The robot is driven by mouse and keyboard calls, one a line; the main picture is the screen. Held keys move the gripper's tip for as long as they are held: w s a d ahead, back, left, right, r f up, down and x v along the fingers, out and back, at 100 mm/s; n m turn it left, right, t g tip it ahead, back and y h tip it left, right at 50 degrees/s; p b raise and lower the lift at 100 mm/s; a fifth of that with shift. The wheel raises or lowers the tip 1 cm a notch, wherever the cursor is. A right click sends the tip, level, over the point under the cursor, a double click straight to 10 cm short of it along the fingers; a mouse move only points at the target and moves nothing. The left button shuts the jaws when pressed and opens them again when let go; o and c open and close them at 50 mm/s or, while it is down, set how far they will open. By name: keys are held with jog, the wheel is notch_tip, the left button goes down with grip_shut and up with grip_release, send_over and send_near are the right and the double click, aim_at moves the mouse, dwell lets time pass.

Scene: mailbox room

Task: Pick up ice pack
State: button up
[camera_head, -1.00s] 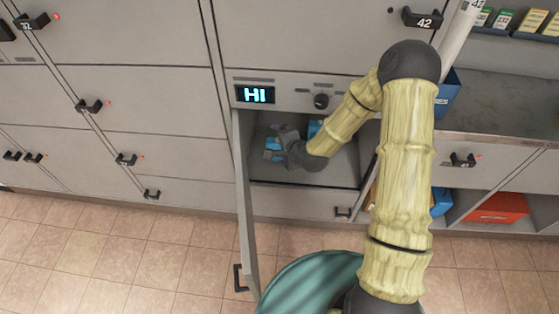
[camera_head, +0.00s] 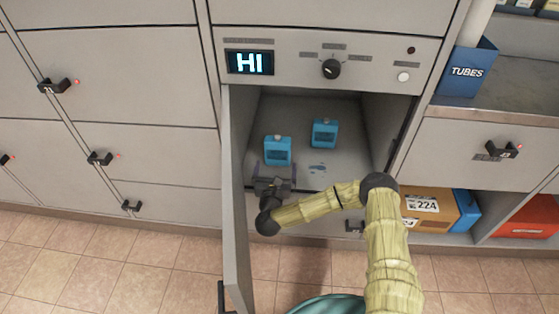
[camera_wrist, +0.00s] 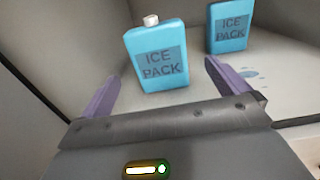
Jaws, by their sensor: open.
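Two blue ice packs stand upright inside the open locker compartment. The nearer left ice pack (camera_head: 278,150) has a pale cap and shows large in the wrist view (camera_wrist: 157,58), its "ICE PACK" label facing me. The other ice pack (camera_head: 324,133) stands farther back and to the right; it also shows in the wrist view (camera_wrist: 229,26). My gripper (camera_head: 274,170) is open at the compartment's front, just in front of the left pack. In the wrist view its purple fingers (camera_wrist: 158,88) are spread to either side of that pack's lower part, with nothing held.
The compartment door (camera_head: 236,200) stands open close on the left of my arm. A control panel with a "HI" display (camera_head: 249,62) and a knob is above the opening. A blue TUBES box (camera_head: 467,70) and a cardboard box (camera_head: 435,208) are at the right.

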aim_at(278, 152)
dwell(0.3)
jog(key=w+b, duration=0.2)
jog(key=w, duration=0.4)
jog(key=shift+w+d+f+b, duration=0.1)
jog(key=shift+w+b, duration=0.1)
jog(key=shift+b, duration=0.1)
jog(key=shift+w, duration=0.2)
jog(key=w+b, duration=0.2)
jog(key=w, duration=0.2)
jog(key=shift+w+b, duration=0.25)
jog(key=shift+b, duration=0.15)
jog(key=shift+w, duration=0.35)
